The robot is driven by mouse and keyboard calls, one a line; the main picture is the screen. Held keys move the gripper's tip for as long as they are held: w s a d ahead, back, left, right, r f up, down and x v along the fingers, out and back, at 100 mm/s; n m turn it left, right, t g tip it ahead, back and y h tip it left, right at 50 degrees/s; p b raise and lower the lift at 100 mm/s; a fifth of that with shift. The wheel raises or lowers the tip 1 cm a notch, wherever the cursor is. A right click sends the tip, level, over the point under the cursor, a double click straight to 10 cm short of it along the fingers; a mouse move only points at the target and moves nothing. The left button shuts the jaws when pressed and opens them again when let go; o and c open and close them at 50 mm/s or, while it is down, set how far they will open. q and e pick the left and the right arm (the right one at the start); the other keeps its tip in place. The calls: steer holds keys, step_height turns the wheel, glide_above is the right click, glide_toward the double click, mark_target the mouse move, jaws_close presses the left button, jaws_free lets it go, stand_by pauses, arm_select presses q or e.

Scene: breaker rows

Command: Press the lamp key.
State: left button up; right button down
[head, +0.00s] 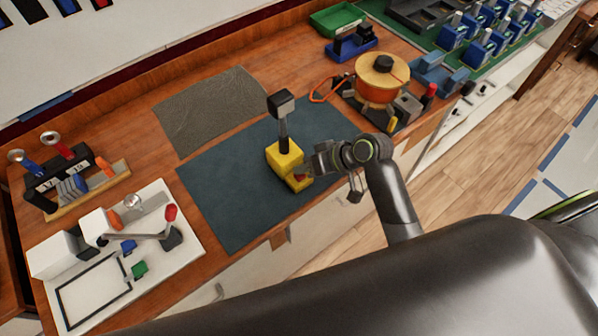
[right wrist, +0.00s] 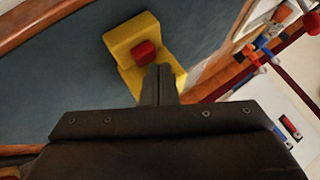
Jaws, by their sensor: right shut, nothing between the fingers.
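The lamp stands on the blue mat as a yellow base (head: 284,153) with a dark post and a dark square head (head: 281,103). The head shows no glow. The red key (right wrist: 144,52) sits on the lower step of the yellow base, which also shows in the right wrist view (right wrist: 122,40). In the head view the key is mostly covered by my right gripper (head: 308,174). This gripper is shut and empty, its fingertips (right wrist: 159,70) right beside the key in the picture. I cannot tell whether they touch it. My left gripper is not in view.
The blue mat (head: 222,187) is clear around the lamp. A rack (head: 75,185) and a white board with a lever (head: 185,260) are at the left.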

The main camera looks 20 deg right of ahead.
mark_target(304, 176)
steer(key=shift+f, duration=0.7)
stand_by(0.4)
steer(key=shift+r, duration=0.1)
steer(key=shift+r+p, duration=0.7)
steer(key=shift+p, duration=0.05)
step_height(304, 176, up, 4)
steer(key=p, duration=0.4)
steer(key=shift+r+p, duration=0.1)
steer(key=shift+p, duration=0.25)
steer(key=shift+r+p, duration=0.9)
steer(key=shift+r, duration=0.05)
